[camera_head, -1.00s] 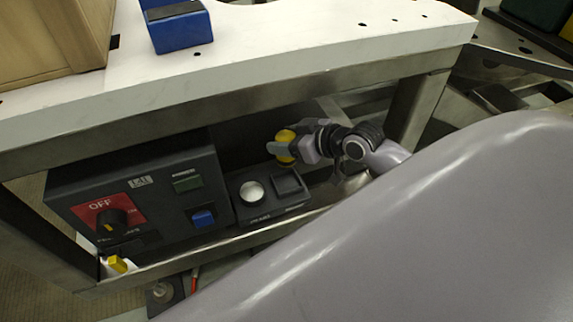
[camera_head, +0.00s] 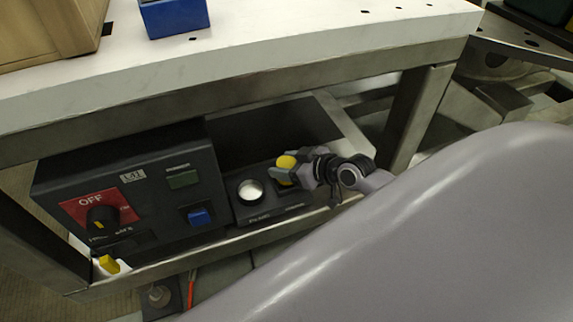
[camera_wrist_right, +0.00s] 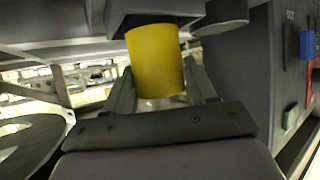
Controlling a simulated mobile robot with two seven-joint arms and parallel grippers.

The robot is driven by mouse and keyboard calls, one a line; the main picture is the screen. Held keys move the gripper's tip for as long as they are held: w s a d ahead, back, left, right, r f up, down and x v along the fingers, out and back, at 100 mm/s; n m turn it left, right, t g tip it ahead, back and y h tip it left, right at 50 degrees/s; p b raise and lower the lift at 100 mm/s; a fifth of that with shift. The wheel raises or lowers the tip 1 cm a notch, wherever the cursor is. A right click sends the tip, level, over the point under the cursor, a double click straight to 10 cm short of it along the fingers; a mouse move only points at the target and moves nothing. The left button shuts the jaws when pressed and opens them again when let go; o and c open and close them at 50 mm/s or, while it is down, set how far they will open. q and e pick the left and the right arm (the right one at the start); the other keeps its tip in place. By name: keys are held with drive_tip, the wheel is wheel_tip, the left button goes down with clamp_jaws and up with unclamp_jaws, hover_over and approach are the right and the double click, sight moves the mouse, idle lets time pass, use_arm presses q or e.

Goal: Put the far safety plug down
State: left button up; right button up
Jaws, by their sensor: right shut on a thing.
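The far safety plug, a yellow cylinder (camera_head: 287,162), is held in my right gripper (camera_head: 288,174) over the right-hand square spot of a small black panel (camera_head: 249,213). That panel also has a round white spot (camera_head: 251,191) on its left. In the right wrist view the yellow plug (camera_wrist_right: 156,62) stands between the two fingers of my right gripper (camera_wrist_right: 160,85), close to a dark block (camera_wrist_right: 150,8). Whether the plug touches the panel is hidden. My left gripper is not in view.
A black control box (camera_head: 140,190) with a red OFF switch plate and a blue button stands left of the panel. Another yellow piece (camera_head: 109,264) is at its lower left. A white tabletop (camera_head: 300,50) with a metal frame hangs above; a table leg (camera_head: 412,115) stands at right.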

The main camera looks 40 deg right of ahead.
drive_tip(key=shift+f, duration=0.1)
drive_tip(key=o, duration=1.1)
